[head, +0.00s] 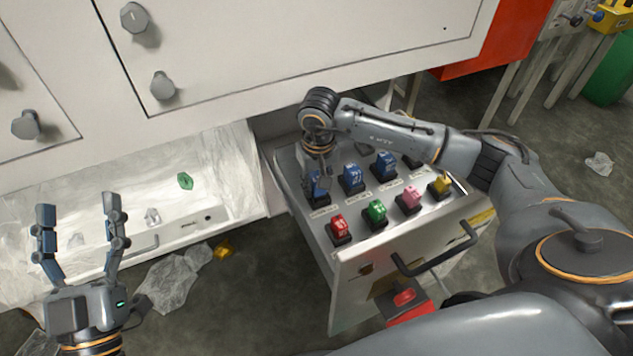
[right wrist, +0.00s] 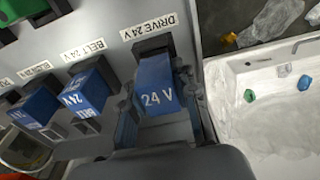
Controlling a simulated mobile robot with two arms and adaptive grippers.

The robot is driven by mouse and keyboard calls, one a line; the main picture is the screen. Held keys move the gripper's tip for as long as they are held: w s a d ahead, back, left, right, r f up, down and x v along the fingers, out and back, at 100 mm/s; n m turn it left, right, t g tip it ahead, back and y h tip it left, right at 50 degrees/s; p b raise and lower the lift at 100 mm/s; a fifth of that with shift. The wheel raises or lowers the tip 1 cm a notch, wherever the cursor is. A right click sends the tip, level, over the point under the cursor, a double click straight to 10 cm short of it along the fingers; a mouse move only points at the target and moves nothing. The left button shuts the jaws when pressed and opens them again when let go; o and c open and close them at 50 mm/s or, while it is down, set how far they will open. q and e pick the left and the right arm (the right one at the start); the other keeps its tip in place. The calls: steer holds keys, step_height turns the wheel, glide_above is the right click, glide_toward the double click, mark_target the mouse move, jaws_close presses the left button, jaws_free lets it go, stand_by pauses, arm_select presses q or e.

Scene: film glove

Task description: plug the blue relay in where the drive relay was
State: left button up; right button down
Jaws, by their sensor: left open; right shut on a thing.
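My right gripper (head: 318,172) is shut on a blue relay (head: 320,188) at the far-left spot of the relay drawer's top panel (head: 305,205). In the right wrist view this relay (right wrist: 156,88) reads "24 V" and sits between the fingers, in line with the black socket (right wrist: 150,46) beside the "DRIVE 24 V" label (right wrist: 150,27). I cannot tell whether it is fully seated. My left gripper (head: 78,212) is open and empty, above the white tray on the left.
Other blue relays (head: 353,178) (head: 386,165) stand beside it. A front row holds red (head: 339,227), green (head: 376,212), pink (head: 408,199) and yellow (head: 440,185) relays. The white tray (head: 180,226) holds a small green piece (head: 185,181). Plastic film (head: 172,280) lies on the floor.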

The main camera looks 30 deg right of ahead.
steer(key=shift+f, duration=0.25)
arm_select(q)
steer(key=shift+s+r+t, duration=0.5)
steer(key=shift+r+t, duration=0.2)
steer(key=shift+r, duration=0.15)
arm_select(e)
steer(key=c, duration=0.9)
jaws_free()
steer(key=shift+c, duration=0.2)
steer(key=r, duration=1.2)
steer(key=shift+s, duration=0.4)
arm_select(q)
steer(key=shift+s, duration=0.1)
arm_select(e)
steer(key=shift+a+f, duration=0.1)
steer(key=shift+f, duration=0.05)
